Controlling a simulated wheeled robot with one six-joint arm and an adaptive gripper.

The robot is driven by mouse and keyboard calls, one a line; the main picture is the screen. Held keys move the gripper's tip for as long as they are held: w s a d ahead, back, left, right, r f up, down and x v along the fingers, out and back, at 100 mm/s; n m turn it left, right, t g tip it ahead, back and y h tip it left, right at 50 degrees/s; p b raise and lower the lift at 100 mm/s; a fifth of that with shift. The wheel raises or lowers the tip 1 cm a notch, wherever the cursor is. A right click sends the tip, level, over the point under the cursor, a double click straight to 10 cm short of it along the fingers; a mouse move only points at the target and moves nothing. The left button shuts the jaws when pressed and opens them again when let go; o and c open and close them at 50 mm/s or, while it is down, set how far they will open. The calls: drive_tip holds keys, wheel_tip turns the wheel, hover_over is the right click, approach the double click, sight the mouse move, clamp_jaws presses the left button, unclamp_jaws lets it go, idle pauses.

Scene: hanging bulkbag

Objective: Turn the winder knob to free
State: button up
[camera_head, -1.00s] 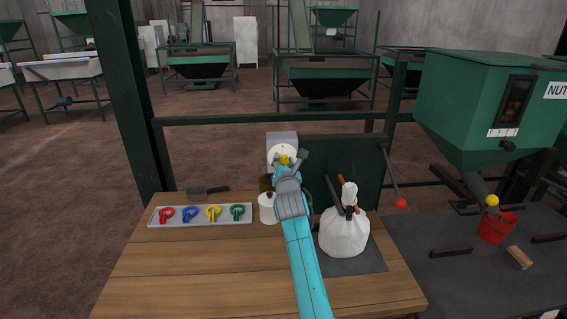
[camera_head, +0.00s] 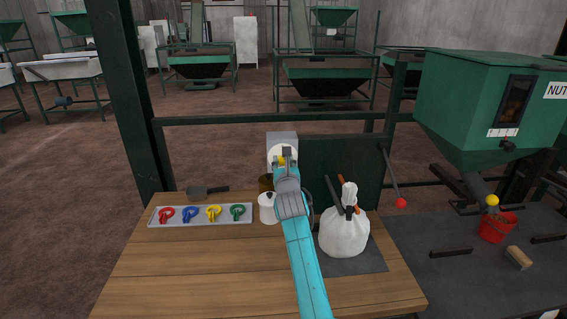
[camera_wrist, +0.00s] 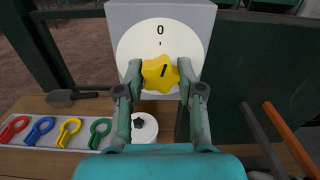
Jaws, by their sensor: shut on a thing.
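The winder knob (camera_wrist: 160,73) is a yellow lobed knob with a dark pointer line, on a round white dial (camera_wrist: 160,35) marked "0" at the top. The dial is on the front of a grey box (camera_head: 282,138). In the wrist view my gripper (camera_wrist: 160,76) has one finger on each side of the knob, shut on it. The pointer line leans slightly right of vertical. In the head view my gripper covers most of the knob. I see no "free" mark; the lower dial is partly hidden.
A tray (camera_head: 200,223) holds red, blue, yellow and green clips at the left of the wooden table (camera_head: 190,265). A white lidded pot (camera_head: 267,208) stands below the dial. A tied white bag (camera_head: 343,234) sits to the right, near a lever with a red ball (camera_head: 401,203).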

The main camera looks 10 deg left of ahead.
drive_tip(key=shift+f, duration=0.25)
drive_tip(key=o, duration=1.2)
drive_tip(key=shift+r, duration=0.15)
drive_tip(key=shift+c, duration=0.2)
drive_tip(key=shift+s, duration=0.1)
drive_tip(key=v, duration=1.1)
drive_tip(key=shift+s, duration=0.4)
drive_tip(key=shift+d, duration=0.1)
